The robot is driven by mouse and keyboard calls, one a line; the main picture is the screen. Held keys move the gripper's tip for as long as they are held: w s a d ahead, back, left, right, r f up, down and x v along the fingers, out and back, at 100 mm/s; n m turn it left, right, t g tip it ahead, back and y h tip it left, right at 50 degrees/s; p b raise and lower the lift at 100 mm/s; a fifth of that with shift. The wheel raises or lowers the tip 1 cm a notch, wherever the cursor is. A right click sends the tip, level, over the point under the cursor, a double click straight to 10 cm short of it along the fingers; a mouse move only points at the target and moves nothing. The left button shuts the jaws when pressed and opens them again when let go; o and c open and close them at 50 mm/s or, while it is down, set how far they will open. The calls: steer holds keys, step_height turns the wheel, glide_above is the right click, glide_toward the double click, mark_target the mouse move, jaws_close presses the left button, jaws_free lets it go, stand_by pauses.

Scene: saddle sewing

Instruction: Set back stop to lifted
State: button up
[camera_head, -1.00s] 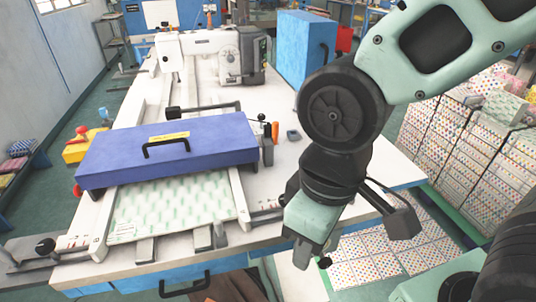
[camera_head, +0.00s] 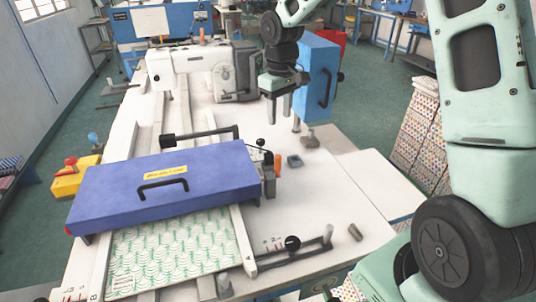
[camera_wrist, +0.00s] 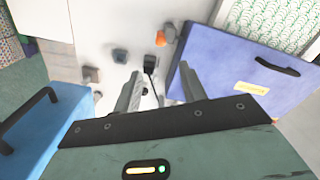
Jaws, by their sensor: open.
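No label marks the back stop, so I cannot tell for sure which part it is. A black bar (camera_head: 212,133) with a black block at its left end lies behind the blue lid (camera_head: 120,193). A short black-knobbed lever (camera_head: 261,145) stands at the lid's right end; in the wrist view the lever (camera_wrist: 150,65) shows between my fingers, farther off. My gripper (camera_head: 279,112) hangs fingers down above the table, behind and right of the lever. Its two fingers (camera_wrist: 160,78) are apart and empty in the wrist view.
An orange part (camera_head: 277,165) stands beside the lever. Small grey blocks (camera_head: 294,161) lie to its right. The sewing machine head (camera_head: 232,72) is left of my gripper, and a blue cabinet (camera_head: 318,75) is right of it. The table's right side is mostly clear.

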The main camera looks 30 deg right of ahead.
mark_target(278, 155)
step_height(278, 155, down, 17)
steer(key=p, duration=0.3)
steer(key=shift+s+a+f+p, duration=0.1)
steer(key=shift+p, duration=0.3)
jaws_close()
